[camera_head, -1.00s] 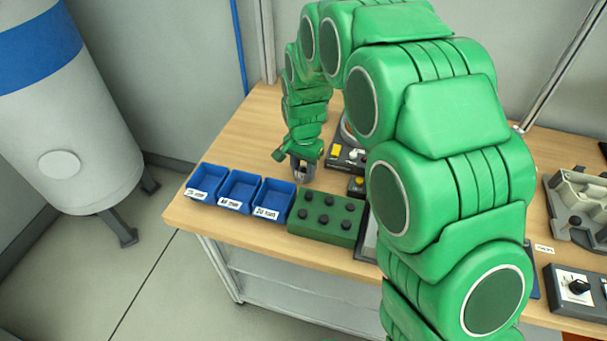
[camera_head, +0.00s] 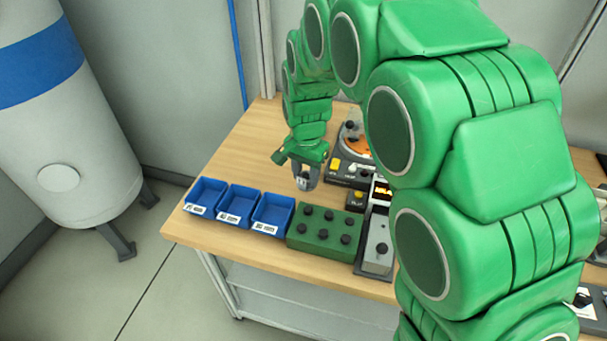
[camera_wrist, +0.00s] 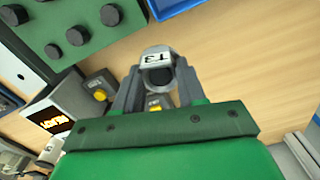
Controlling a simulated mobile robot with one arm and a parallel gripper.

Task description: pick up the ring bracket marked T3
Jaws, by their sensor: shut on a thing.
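The ring bracket (camera_wrist: 154,59) is a small light grey ring with a dark hole and a white label reading T3, upside down in the wrist view. My gripper (camera_wrist: 157,82) is shut on it, with one grey finger on each side. In the head view my gripper (camera_head: 305,178) points down behind the green block, to the right of the blue bins. There the bracket is a small grey shape at the fingertips, and its label cannot be read. The wooden table shows beyond the bracket in the wrist view; how high it is held is hard to tell.
Three blue bins (camera_head: 238,219) stand at the table's left front edge. A green block with black knobs (camera_head: 324,246) is beside them. My arm covers much of the right side.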

